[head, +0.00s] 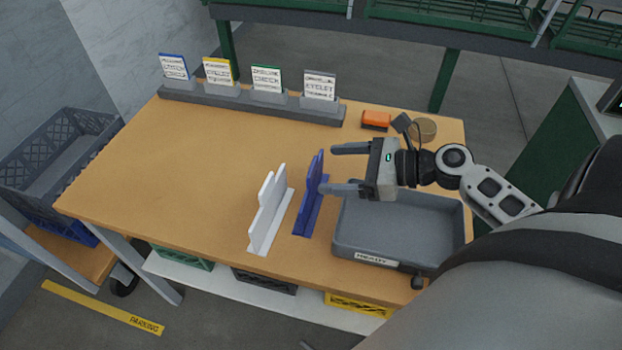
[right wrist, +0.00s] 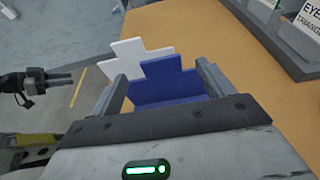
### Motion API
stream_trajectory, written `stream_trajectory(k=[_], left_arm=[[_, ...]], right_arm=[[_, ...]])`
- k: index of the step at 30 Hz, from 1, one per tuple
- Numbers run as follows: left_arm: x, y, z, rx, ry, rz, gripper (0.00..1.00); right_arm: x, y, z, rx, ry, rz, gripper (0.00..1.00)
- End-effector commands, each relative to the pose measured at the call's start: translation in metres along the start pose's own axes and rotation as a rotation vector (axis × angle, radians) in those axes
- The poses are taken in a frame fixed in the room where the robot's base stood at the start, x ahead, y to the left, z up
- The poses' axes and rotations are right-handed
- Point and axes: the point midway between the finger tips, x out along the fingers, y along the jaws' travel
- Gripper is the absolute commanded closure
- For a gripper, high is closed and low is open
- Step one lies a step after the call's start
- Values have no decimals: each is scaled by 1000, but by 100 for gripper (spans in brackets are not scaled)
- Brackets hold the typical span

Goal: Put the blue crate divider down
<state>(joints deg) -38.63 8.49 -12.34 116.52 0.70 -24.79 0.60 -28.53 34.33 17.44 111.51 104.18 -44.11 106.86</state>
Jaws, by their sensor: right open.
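The blue crate divider (head: 308,207) stands upright on its base on the wooden table, just right of a similar white divider (head: 267,213). My right gripper (head: 331,169) is open at the blue divider's upper right, its fingers pointing left towards it. In the right wrist view, the blue divider (right wrist: 165,88) shows between and beyond the open fingers, with the white divider (right wrist: 125,58) behind it. Whether the fingers touch the blue divider is unclear. My left gripper (right wrist: 68,78) shows at the left of the right wrist view, its opening unclear; the head view does not show it.
A grey tray (head: 345,240) stands right of the blue divider, below my right gripper. A rack (head: 190,98) of labelled cards lines the table's back. An orange block (head: 375,119) and a round tan object (head: 426,127) lie at back right. The left tabletop (head: 170,165) is clear.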

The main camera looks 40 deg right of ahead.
Motion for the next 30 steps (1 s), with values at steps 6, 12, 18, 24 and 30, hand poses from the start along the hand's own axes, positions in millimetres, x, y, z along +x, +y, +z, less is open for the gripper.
stream_trajectory(k=[6,12,18,24,30], left_arm=[[1,-1,-6,3,14,-2,64],[0,-2,-13,5,23,-4,64],[1,-3,-12,5,18,-6,64],[2,-3,-9,3,14,-7,64],[2,-3,-10,1,15,-7,64]], right_arm=[[20,0,0,0,-1,0,20],[44,0,4,-2,-3,0,20],[69,-1,3,-1,-2,0,20],[73,0,2,-1,0,0,20],[72,0,2,-1,0,0,53]])
